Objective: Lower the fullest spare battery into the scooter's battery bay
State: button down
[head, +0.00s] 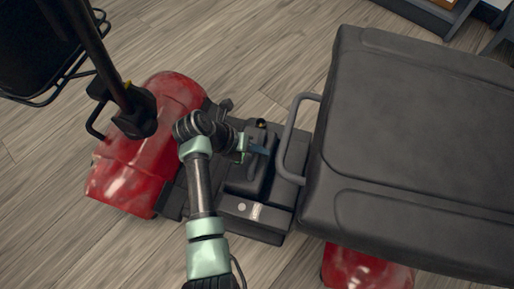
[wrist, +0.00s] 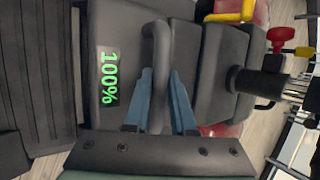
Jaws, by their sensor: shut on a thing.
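A dark grey battery (wrist: 128,30) shows a green 100% readout in the wrist view. My gripper (wrist: 162,76) has its blue fingers shut on the battery's grey handle (wrist: 158,45). In the head view my gripper (head: 257,149) is over the scooter's floor, between the red front and the seat. The dark battery (head: 250,180) is below it there, partly hidden by my arm. A dark housing with a silver plate (head: 254,211) is just in front of the battery. The battery bay's opening is hidden, and I cannot tell how deep the battery sits.
The scooter's large black seat (head: 420,140) and its grey armrest loop (head: 290,135) are close to the right of my gripper. The red front cover (head: 130,185) and the steering column (head: 105,65) are to the left. Bare wooden floor (head: 60,250) is at the lower left.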

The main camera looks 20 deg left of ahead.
jog(key=shift+a+f, duration=0.1)
jog(key=shift+f, duration=0.1)
dwell(0.4)
jog(key=c, duration=0.7)
grip_release()
jog(key=shift+o, duration=0.2)
jog(key=shift+s+f, duration=0.15)
jog(key=shift+f, duration=0.1)
jog(key=p+v, duration=0.8)
jog(key=v, duration=0.5)
jog(key=shift+r, duration=0.2)
